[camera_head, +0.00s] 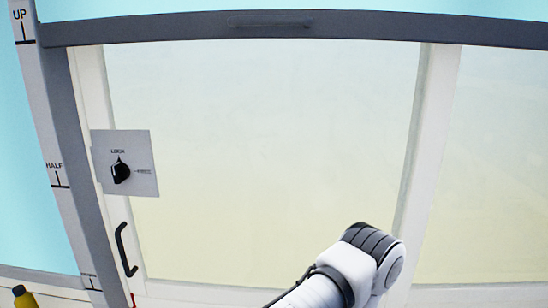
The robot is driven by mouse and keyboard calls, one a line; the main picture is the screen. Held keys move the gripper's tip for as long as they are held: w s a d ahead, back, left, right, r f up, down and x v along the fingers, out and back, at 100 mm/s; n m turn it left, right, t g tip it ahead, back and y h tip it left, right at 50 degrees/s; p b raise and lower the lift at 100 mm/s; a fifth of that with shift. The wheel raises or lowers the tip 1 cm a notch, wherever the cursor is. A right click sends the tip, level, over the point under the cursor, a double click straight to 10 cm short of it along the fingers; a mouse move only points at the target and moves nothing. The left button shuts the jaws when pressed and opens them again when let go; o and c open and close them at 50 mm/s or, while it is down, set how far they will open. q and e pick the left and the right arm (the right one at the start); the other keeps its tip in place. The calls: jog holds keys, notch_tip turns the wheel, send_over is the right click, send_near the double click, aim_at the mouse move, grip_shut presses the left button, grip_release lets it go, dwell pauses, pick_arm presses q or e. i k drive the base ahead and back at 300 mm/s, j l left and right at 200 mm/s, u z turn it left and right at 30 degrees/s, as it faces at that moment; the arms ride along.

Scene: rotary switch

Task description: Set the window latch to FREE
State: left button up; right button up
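The window latch is a black rotary knob (121,171) on a pale grey square plate (141,146), at the left side of the window in the head view. The knob's pointed tip faces up, at the word LOCK. Nothing touches the knob. A white and dark grey link of one of my arms shows at the lower right. Neither gripper is in view.
A dark curved handle (123,250) is below the plate. A grey bar (330,25) crosses the top. A yellow bottle (22,297) shows at bottom left. The space before the latch looks clear.

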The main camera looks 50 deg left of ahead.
aim_at(120, 171)
jog(key=k+l+u, duration=0.15)
jog(key=u, duration=1.35)
jog(key=k+j+u, duration=0.1)
jog(key=k, duration=0.2)
